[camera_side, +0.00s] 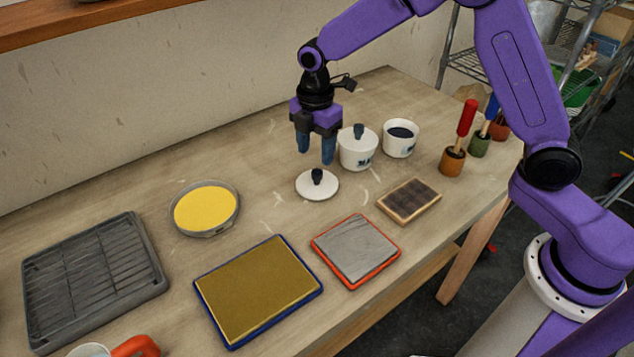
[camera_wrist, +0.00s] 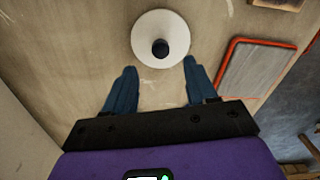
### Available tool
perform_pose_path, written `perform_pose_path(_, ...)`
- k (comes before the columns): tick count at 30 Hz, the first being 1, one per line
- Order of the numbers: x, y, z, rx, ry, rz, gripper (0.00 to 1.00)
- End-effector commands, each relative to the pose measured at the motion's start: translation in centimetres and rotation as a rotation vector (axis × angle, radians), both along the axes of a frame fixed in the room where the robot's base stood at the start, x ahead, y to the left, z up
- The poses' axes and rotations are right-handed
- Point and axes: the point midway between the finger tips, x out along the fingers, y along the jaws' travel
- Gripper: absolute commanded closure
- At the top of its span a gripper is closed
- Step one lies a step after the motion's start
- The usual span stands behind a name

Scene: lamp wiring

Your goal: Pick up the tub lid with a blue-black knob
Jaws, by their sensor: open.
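The tub lid (camera_side: 308,189) is a white disc with a blue-black knob (camera_side: 318,175) on top. The fingers of my gripper (camera_wrist: 159,72) are spread apart there, clear of the knob.
A lidded white tub (camera_side: 357,154) and an open white tub (camera_side: 400,142) stand just right of my gripper. A brown tile (camera_side: 409,201), a red-edged grey pad (camera_side: 355,248), a blue-edged tray (camera_side: 258,290) and a yellow round dish (camera_side: 205,209) lie around. Tools stand in holders (camera_side: 453,162) at right.

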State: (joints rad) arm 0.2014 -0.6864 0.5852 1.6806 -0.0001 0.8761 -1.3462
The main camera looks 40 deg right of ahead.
Motion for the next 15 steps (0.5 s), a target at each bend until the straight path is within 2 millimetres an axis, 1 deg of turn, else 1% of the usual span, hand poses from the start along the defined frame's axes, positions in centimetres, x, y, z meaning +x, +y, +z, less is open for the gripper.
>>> perform_pose_path(1,0.0,0.0,-0.5,-0.001,0.002,0.000,0.43)
perform_pose_path(7,-0.1,-0.1,-1.6,-0.001,0.002,0.000,0.43)
perform_pose_path(15,-0.1,-0.4,-5.2,-0.001,0.002,0.000,0.43)
